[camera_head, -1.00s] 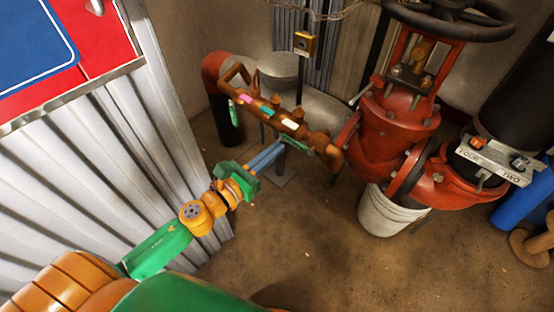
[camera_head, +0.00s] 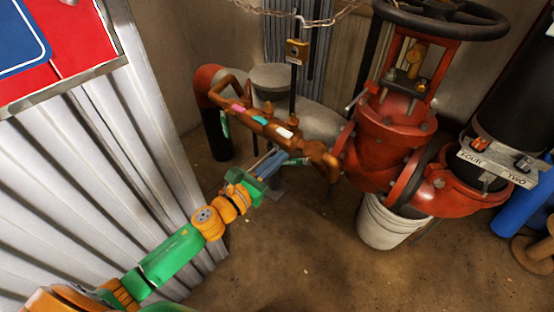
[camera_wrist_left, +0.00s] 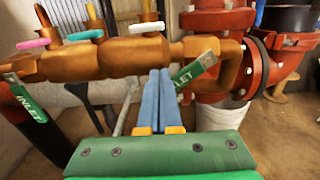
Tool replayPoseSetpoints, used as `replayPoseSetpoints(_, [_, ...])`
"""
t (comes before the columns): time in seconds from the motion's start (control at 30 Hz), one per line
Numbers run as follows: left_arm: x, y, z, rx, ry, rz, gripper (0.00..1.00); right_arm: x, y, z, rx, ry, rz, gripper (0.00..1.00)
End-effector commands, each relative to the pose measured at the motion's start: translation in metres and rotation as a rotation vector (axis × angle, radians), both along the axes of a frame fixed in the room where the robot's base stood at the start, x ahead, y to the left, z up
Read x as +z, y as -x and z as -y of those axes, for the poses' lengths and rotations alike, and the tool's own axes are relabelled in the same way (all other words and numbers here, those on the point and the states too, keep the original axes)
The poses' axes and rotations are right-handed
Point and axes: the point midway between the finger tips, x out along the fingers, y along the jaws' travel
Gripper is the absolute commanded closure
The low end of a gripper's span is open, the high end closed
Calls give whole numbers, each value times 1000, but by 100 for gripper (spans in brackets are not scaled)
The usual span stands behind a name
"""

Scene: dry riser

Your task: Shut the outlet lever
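The outlet lever (camera_wrist_left: 200,68) is a green flat handle with white letters, of which only the end "LET" shows. It hangs slanted down-left at the right end of a brown pipe manifold (camera_head: 270,122). My left gripper (camera_wrist_left: 161,72) has its two blue fingers close together, with no object visible between them. The fingers lie beside the lever's lower end and hide part of it; I cannot tell whether they touch. In the head view, my left gripper (camera_head: 274,160) is just below the manifold's right end. A green inlet lever (camera_wrist_left: 28,100) slants at the manifold's left end. My right gripper is out of view.
Pink, teal and white valve handles (camera_wrist_left: 146,27) top the manifold. A large red valve (camera_head: 390,140) with a dark handwheel stands to the right, above a white bucket (camera_head: 388,222). A corrugated metal wall (camera_head: 110,170) flanks my left arm. The floor in front is clear.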

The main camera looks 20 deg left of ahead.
Motion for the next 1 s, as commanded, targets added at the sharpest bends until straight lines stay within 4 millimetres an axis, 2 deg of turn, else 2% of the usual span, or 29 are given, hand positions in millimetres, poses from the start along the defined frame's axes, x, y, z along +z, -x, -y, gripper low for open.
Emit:
replayPoseSetpoints(0.03, [-10, 1, 1, 0, 1, -1, 100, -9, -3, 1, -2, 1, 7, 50])
replayPoseSetpoints(0.1, [-16, 1, 3, 0, 3, -1, 100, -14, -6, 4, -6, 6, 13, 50])
replayPoseSetpoints(0.4, [-38, 7, 20, -1, 2, -2, 100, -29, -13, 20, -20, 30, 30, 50])
replayPoseSetpoints(0.53, [-44, 11, 30, 0, 2, -2, 100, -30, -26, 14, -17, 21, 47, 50])
replayPoseSetpoints(0.63, [-45, 13, 36, -1, 2, -1, 100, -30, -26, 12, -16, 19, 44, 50])
replayPoseSetpoints(0.87, [-43, 14, 28, 1, 1, -1, 100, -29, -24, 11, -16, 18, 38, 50])
replayPoseSetpoints(1.0, [-46, 39, 20, 0, -1, -5, 100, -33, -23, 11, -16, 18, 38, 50])
